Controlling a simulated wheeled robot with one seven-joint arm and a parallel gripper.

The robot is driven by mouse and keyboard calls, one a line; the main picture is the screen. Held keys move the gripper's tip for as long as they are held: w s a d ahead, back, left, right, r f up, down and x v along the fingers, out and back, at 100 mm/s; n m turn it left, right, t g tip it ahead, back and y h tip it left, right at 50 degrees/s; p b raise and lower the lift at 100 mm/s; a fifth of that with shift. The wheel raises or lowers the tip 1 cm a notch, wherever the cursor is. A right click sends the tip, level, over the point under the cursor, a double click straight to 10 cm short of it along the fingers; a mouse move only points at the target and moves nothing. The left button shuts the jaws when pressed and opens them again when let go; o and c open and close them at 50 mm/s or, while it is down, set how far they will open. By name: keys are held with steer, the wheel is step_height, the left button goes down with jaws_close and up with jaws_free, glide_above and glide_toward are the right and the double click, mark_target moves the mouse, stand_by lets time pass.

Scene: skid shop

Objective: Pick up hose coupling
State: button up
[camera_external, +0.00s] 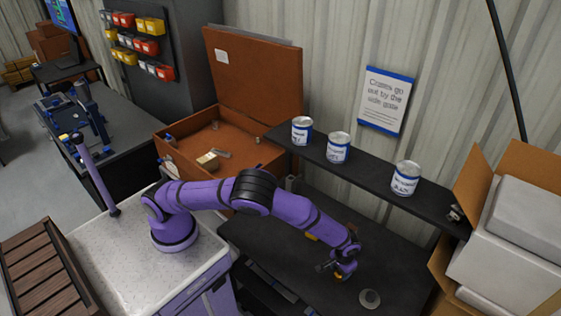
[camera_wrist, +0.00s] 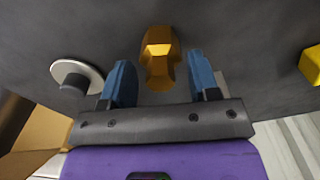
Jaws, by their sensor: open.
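A brass-coloured fitting, which I take to be the hose coupling (camera_wrist: 158,58), lies on the dark bench top in the wrist view. It is just beyond and between my two blue fingertips. My gripper (camera_wrist: 159,72) is open, with clear space between each finger and the fitting, and nothing is held. In the external view my gripper (camera_external: 336,270) points down low over the dark bench (camera_external: 275,245). There the fitting is hard to make out beside the fingers.
A grey disc with a stub (camera_wrist: 77,76) lies left of the fingers and a yellow block (camera_wrist: 312,64) lies right. A dark shelf (camera_external: 375,182) with three cans overhangs the bench's back. An open cardboard box (camera_external: 445,262) stands at right, an open brown chest (camera_external: 255,75) behind.

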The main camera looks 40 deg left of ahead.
steer(key=shift+c, duration=0.4)
jaws_close()
steer(key=shift+r, duration=0.15)
